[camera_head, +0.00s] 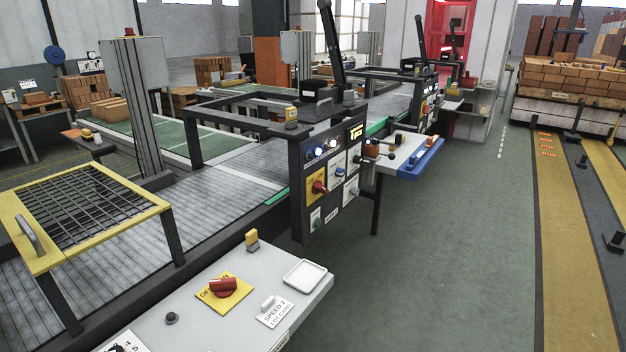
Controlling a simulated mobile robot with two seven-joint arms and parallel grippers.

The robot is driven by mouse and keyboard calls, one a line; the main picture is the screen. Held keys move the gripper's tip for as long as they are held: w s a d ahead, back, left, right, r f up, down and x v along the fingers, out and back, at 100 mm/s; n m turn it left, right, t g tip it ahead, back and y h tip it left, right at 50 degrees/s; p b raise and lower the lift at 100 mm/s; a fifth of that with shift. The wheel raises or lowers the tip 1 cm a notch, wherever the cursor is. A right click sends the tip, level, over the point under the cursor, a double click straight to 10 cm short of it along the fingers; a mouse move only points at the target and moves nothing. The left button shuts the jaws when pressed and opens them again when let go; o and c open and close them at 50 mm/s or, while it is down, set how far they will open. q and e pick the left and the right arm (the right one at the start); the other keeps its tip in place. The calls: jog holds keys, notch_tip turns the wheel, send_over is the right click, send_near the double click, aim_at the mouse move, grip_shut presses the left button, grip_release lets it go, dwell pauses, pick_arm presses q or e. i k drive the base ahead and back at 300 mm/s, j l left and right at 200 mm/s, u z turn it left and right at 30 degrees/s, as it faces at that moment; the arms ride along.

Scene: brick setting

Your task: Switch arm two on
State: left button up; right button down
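A dark control panel (329,205) stands on the near conveyor frame, with a yellow label (355,131) whose lettering is too small to read surely. A black upright arm (332,50) rises behind this panel. A second black arm (421,38) stands farther back. The switch positions are too small to tell. Neither of my grippers is in view.
A white console (190,328) in front holds a red rotary knob (223,286) on a yellow plate, a "SPEED 2" card (275,312) and a white tray (304,272). A yellow-framed grille (85,208) covers the conveyor (215,187). The green floor (440,260) at right is clear.

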aim_at(318, 186)
jog(key=i+l+u, duration=0.35)
jog(key=l, duration=0.25)
jog(key=i+l+u, duration=0.3)
jog(key=l, duration=0.4)
jog(key=i+l+u, duration=0.2)
jog(key=l, duration=0.2)
jog(key=i, duration=0.05)
